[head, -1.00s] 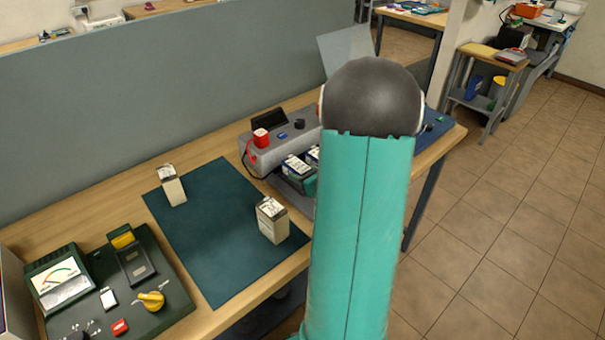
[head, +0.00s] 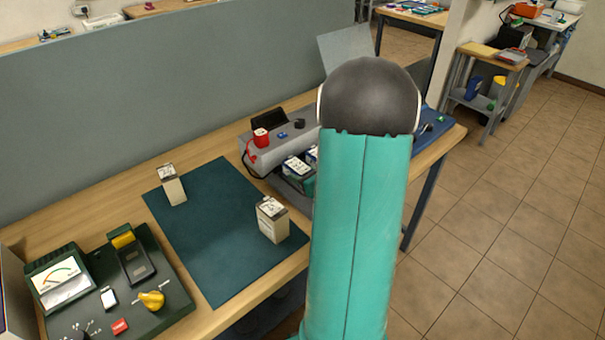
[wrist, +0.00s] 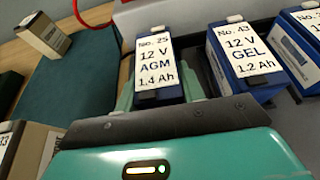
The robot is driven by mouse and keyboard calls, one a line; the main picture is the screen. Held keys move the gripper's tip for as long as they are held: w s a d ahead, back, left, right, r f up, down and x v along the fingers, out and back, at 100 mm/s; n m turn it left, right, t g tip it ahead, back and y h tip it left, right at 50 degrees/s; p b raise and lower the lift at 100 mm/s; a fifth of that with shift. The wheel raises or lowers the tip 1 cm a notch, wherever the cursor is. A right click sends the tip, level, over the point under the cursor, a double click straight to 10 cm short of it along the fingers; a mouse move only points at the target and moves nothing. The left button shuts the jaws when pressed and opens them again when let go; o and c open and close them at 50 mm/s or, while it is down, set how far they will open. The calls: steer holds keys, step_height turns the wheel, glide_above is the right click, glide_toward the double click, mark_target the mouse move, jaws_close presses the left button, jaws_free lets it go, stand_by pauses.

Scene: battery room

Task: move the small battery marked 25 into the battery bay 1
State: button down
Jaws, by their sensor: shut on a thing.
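The small battery marked 25 (wrist: 157,68) is dark blue with a white label reading 12 V AGM 1.4 Ah. My gripper (wrist: 158,88) is shut on it, with a teal finger on each side. It is upright beside the battery marked 43 (wrist: 245,58), a blue GEL one, on its left in the wrist view. In the head view, the held battery (head: 298,168) shows at the grey charger (head: 283,150), partly hidden by my arm. The bay floor and any bay number are hidden, so I cannot tell whether its base is seated.
Another blue battery (wrist: 305,30) stands right of 43. Two pale batteries stand on the dark green mat (head: 220,250): one at the back (head: 172,186), one at the front right (head: 272,220). A tester board (head: 165,310) lies at the left. The middle of the mat is clear.

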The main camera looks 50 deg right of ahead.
steer(key=shift+f, duration=0.35)
steer(key=c, duration=1.1)
jaws_free()
steer(key=shift+c, duration=0.2)
steer(key=shift+f, duration=0.1)
steer(key=shift+v, duration=5.5)
